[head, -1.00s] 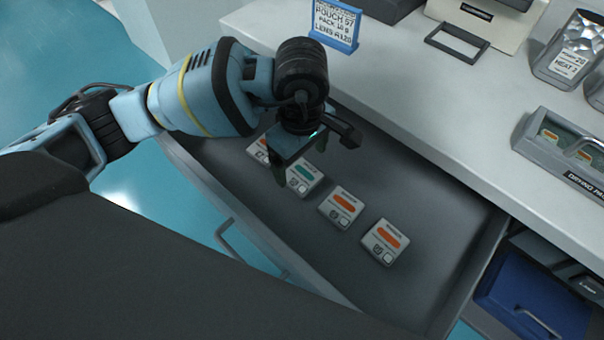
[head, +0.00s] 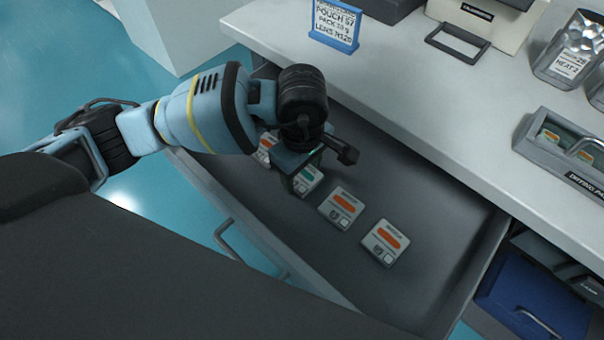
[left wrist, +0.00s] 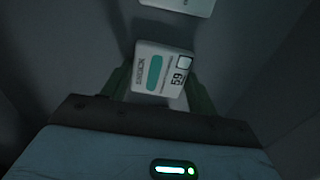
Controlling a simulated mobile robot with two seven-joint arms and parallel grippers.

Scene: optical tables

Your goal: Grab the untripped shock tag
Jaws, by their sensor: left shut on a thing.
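Several white shock tags lie in a row in the open grey drawer. One tag has a teal-green bar (head: 306,178); the others in the head view have orange bars, such as the orange tag (head: 341,207), another orange tag (head: 385,242) and a partly hidden orange tag (head: 264,150). My left gripper (head: 298,187) reaches down into the drawer at the teal tag and is shut on it. In the left wrist view the teal tag (left wrist: 162,70) sits between the two fingers (left wrist: 158,88), its bar and the number 59 visible. My right gripper is not in view.
The drawer (head: 440,270) is pulled out below a white counter (head: 430,100). On the counter are a blue-framed sign (head: 335,25), a grey tray with tags (head: 570,150) and a clear container (head: 570,50). A blue bin (head: 530,300) sits at lower right.

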